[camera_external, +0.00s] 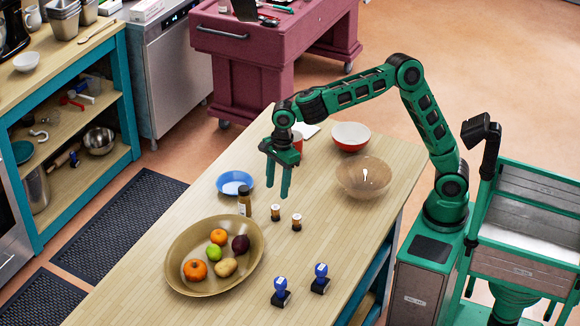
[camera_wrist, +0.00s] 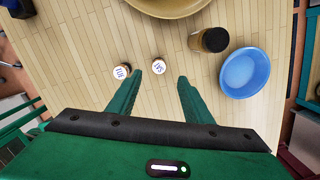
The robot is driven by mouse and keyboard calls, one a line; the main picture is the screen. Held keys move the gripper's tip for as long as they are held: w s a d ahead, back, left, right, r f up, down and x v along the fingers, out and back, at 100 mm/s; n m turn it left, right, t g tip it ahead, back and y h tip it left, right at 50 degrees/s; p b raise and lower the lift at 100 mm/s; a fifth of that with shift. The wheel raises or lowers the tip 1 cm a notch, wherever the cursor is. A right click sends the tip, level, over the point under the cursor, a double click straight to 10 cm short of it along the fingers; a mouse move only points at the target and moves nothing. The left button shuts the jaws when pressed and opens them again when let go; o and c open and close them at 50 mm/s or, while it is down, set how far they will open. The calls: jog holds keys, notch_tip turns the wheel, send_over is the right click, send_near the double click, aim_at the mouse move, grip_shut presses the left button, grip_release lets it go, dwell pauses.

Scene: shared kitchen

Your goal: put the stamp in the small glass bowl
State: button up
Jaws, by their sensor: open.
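Two stamps with blue handles and dark bases stand at the table's near end in the external view, one on the left (camera_external: 281,293) and one on the right (camera_external: 320,279). A see-through brownish bowl (camera_external: 349,188), which looks like glass, stands near the table's right edge; a small white mark shows inside it, and I cannot tell if it is an object or a glint. My gripper (camera_external: 277,190) is open and empty, pointing down above the table, left of this bowl and well away from the stamps. Its fingers also show in the wrist view (camera_wrist: 160,78).
A large fruit bowl (camera_external: 188,282) is at left. A red-and-white bowl (camera_external: 351,136) and a red cup (camera_external: 297,139) stand farther back.

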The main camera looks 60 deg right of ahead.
aim_at(275, 207)
jog(key=f, duration=0.7)
jog(key=a+f, duration=0.1)
jog(key=f, duration=0.2)
jog(key=shift+w+a+f, duration=0.1)
jog(key=shift+w+f, duration=0.05)
jog(key=shift+f, duration=0.05)
grip_shut()
